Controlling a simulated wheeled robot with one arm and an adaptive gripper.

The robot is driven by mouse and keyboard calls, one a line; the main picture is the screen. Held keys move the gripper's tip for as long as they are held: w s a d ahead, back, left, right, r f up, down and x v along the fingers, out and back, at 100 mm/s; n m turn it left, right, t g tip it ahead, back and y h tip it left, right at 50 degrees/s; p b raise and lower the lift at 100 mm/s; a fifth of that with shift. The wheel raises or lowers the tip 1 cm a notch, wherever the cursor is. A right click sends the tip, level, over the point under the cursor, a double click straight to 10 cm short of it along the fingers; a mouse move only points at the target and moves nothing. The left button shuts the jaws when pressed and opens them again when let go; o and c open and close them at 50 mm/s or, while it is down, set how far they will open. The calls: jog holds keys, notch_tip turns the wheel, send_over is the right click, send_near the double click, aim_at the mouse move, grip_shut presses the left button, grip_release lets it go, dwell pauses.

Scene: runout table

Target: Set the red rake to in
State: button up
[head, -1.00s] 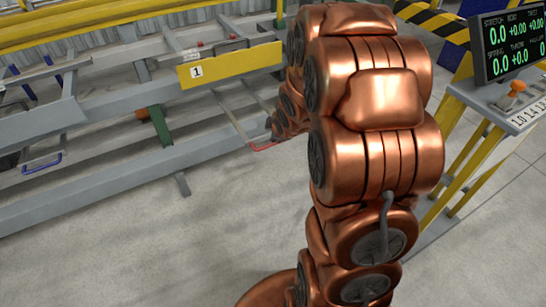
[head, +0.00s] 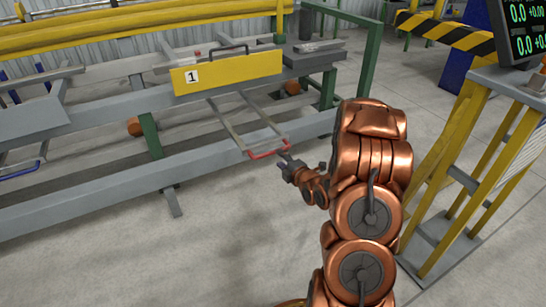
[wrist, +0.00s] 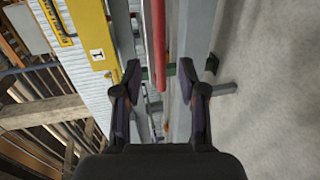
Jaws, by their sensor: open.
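The red rake's handle (head: 268,151) is a red bar at the front end of two grey rods, which run out from under the yellow plate marked 1 (head: 226,73). My gripper (head: 286,161) is at the right end of the red handle in the head view. In the wrist view, the red bar (wrist: 158,40) runs down between the two open fingertips (wrist: 159,72). The fingers are apart, and I see no clear contact with the bar. The rods' far ends are hidden behind the yellow plate.
A blue handle (head: 22,172) sticks out farther left on the same grey frame. A yellow stand (head: 480,170) with a display is on the right. A green post (head: 362,55) stands behind my arm. The concrete floor in front is clear.

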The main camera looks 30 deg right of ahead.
aim_at(274, 153)
jog(key=b+x, duration=0.1)
jog(key=x, duration=0.4)
jog(key=shift+w+f+b, duration=0.1)
jog(key=shift+w+b, duration=0.05)
jog(key=shift+b, duration=0.15)
jog(key=shift+x, duration=0.8)
jog(key=shift+c, duration=0.3)
grip_shut()
